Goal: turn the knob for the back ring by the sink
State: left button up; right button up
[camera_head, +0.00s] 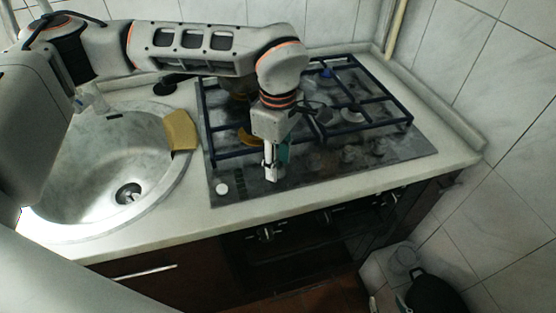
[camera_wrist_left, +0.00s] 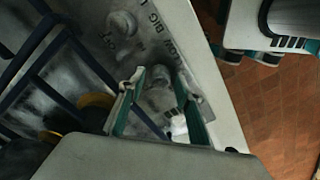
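My left gripper (camera_head: 274,168) points down over the front of the dark hob (camera_head: 300,186). In the left wrist view its two teal-lined fingers (camera_wrist_left: 160,88) are apart. A pale knob (camera_wrist_left: 159,98) shows between them; I cannot tell whether they touch it. Another pale knob (camera_wrist_left: 123,23) lies farther along the panel, near printed letters. In the head view several grey knobs, including one knob (camera_head: 350,153), stand right of the gripper. My arm partly hides the back ring by the sink. Which knob serves that ring is not clear. My right gripper cannot be made out.
A steel sink (camera_head: 75,165) with a yellow sponge (camera_head: 180,131) is left of the hob. Dark blue pan grates (camera_head: 355,127) stand above the hob behind the knobs. A pale round piece (camera_head: 222,188) sits at the hob's front left. The pale counter edge (camera_head: 330,200) runs in front.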

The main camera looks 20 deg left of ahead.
pick_arm(q)
jog(key=c, duration=0.7)
jog(key=shift+o, duration=0.2)
